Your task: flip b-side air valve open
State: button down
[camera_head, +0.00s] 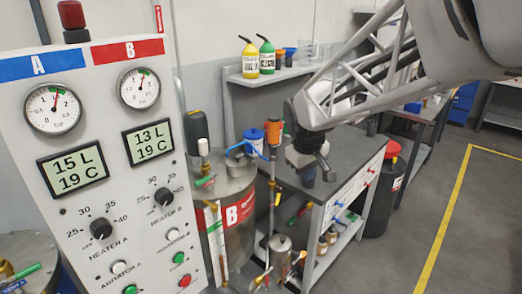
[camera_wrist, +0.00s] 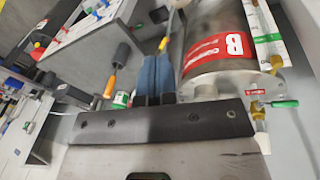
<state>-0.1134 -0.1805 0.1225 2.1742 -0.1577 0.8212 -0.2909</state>
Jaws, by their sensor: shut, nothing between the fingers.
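The B tank (camera_head: 240,212) is a grey metal drum with a red B label, right of the control panel. It also shows upside down in the wrist view (camera_wrist: 215,35). A small valve with a green lever (camera_head: 206,181) sits at the tank top's left side. In the wrist view the green lever (camera_wrist: 284,103) sticks out to the right beside a small red tag (camera_wrist: 257,92), whose text is too small to read. My gripper (camera_head: 318,178) is right of the tank, apart from the valve. Its blue-grey fingers (camera_wrist: 157,62) are together and empty.
The control panel (camera_head: 105,150) with gauges and displays stands at the left. A dark-topped workbench (camera_head: 345,146) lies behind and below my gripper. A blue hose (camera_head: 245,148) and upright pipe (camera_head: 272,190) stand between tank and gripper. Open floor is at the right.

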aim_at(277, 202)
jog(key=w+a+f+n, duration=0.2)
jog(key=w+a+f, duration=0.2)
jog(key=w, duration=0.5)
jog(key=w+a+f+n, duration=0.2)
jog(key=w+a+f, duration=0.2)
jog(key=w, duration=0.6)
jog(key=shift+w+f+n, duration=0.2)
jog(key=shift+f+n, duration=0.1)
jog(key=shift+f, duration=0.35)
jog(key=d+x, duration=0.1)
jog(key=x, duration=1.9)
jog(key=shift+r, duration=0.1)
jog(key=shift+w+d+f, duration=0.25)
jog(key=shift+w+f, duration=0.1)
jog(key=shift+f, duration=0.2)
jog(key=shift+r, duration=0.2)
jog(key=shift+r, duration=0.6)
